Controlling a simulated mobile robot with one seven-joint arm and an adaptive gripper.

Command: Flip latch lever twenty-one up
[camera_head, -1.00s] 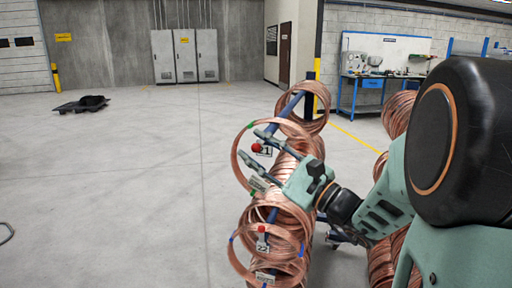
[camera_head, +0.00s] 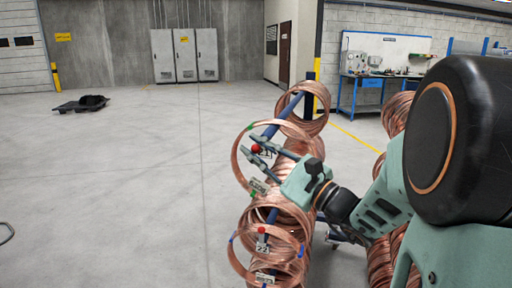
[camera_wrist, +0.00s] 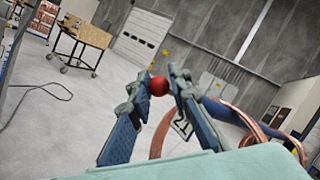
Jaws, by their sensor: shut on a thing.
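Latch lever twenty-one shows as a red ball knob (camera_head: 256,148) at the end of a blue bar among the copper coils, with a "21" plate partly hidden beside it. My gripper (camera_head: 252,147) is shut on this knob, its fingers reaching in from the right. In the wrist view the red knob (camera_wrist: 158,86) sits between the two fingertips (camera_wrist: 156,84), and part of the number plate (camera_wrist: 181,126) shows behind the right finger. The lever's arm below the knob is mostly hidden, so its angle is hard to tell.
A second red-knobbed lever (camera_head: 262,230) with a "22" plate (camera_head: 262,246) stands below on the same rack. Copper coils (camera_head: 312,112) hang close around my gripper. A dark low object (camera_head: 82,104) lies on the floor at left.

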